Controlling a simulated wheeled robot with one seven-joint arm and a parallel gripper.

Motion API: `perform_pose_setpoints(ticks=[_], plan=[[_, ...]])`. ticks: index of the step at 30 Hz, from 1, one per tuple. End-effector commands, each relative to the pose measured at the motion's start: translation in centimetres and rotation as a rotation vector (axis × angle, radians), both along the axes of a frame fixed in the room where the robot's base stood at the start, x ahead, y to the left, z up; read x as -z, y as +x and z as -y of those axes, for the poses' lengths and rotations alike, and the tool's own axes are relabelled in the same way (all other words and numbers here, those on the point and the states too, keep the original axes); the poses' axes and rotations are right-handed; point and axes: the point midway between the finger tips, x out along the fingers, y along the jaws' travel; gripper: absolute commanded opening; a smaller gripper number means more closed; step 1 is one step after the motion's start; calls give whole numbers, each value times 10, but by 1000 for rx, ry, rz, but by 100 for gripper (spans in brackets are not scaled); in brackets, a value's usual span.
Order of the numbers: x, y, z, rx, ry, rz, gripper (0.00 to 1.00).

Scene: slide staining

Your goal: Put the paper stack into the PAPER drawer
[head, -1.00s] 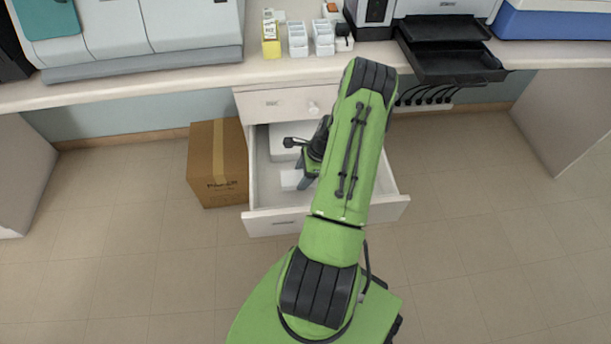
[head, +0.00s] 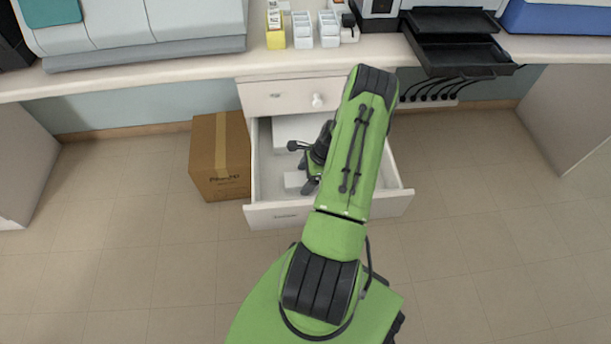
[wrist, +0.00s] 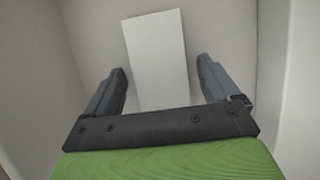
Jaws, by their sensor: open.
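The drawer (head: 378,208) under the counter is pulled open. Its front label is too small to read. In the wrist view a white paper stack (wrist: 157,50) lies on the drawer's pale floor. My gripper (wrist: 160,88) is open, with one finger on each side of the stack and a gap on both sides. In the head view my gripper (head: 312,187) is down inside the drawer, partly hidden by my green arm. A small white piece (head: 295,180) shows beside its fingers, and a larger white block (head: 296,127) lies farther back.
A closed drawer with a round knob (head: 317,100) is above the open one. A cardboard box (head: 220,157) stands on the floor close to its left side. The counter (head: 190,80) above holds machines, a yellow box (head: 275,30) and a black tray (head: 460,60). Floor at right is clear.

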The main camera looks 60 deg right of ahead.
Motion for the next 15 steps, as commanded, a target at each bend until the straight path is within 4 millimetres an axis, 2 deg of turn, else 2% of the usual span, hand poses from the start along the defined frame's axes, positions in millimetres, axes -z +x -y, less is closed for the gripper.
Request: perform_pose_setpoints(ticks=[5, 15], plan=[[-14, -3, 3, 2, -2, 0, 89], [-96, -28, 25, 1, -3, 0, 89]])
